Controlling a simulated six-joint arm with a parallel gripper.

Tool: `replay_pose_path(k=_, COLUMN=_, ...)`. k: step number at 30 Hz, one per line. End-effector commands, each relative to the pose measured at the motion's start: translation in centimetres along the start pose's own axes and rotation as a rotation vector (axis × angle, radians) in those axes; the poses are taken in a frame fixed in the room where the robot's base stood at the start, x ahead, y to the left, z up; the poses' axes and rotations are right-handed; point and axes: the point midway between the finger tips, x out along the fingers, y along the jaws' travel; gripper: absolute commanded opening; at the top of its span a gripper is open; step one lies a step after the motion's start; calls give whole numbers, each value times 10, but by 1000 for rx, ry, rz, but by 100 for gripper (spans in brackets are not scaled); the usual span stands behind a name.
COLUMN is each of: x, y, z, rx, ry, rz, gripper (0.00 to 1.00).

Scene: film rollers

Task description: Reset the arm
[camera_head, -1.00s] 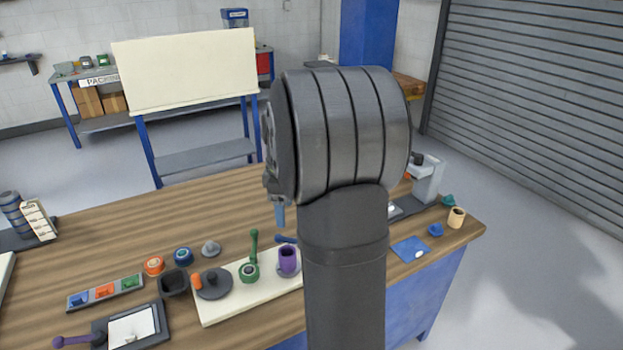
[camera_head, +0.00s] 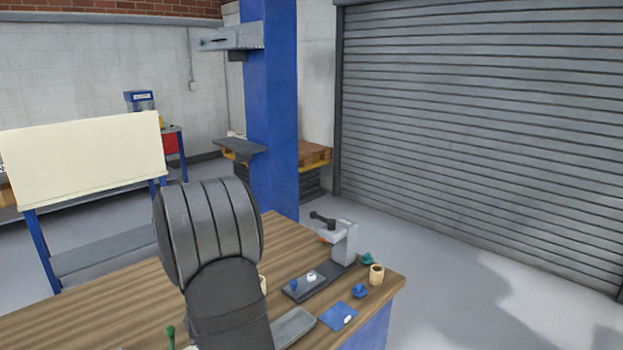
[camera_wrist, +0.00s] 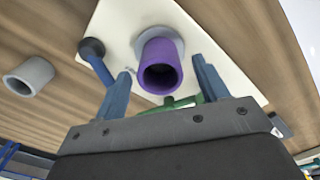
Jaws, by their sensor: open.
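My gripper (camera_wrist: 163,88) is open in the wrist view, its two blue fingers apart. A purple cup-like roller (camera_wrist: 160,68) stands on a pale board (camera_wrist: 115,22) beyond the fingers, showing between them. I see no contact between the fingers and the purple piece. In the head view my dark grey arm hides the gripper.
In the wrist view, a blue-grey handle (camera_wrist: 93,50) and a grey ring (camera_wrist: 30,76) lie nearby. In the head view, a grey press (camera_head: 341,240), a tan cup (camera_head: 376,274), a blue mat (camera_head: 338,315) and a grey tray (camera_head: 293,326) stand near the table's right edge.

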Motion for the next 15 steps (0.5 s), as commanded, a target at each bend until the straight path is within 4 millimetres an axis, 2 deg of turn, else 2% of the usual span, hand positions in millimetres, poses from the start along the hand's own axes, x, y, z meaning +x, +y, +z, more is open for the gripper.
replay_pose_path(k=1, x=9, y=0, z=0, rx=0, ry=-1, rz=-4, gripper=67)
replay_pose_path(k=6, x=25, y=0, z=0, rx=0, ry=-1, rz=-1, gripper=67)
replay_pose_path(k=15, x=18, y=0, z=0, rx=0, ry=0, rz=1, gripper=67)
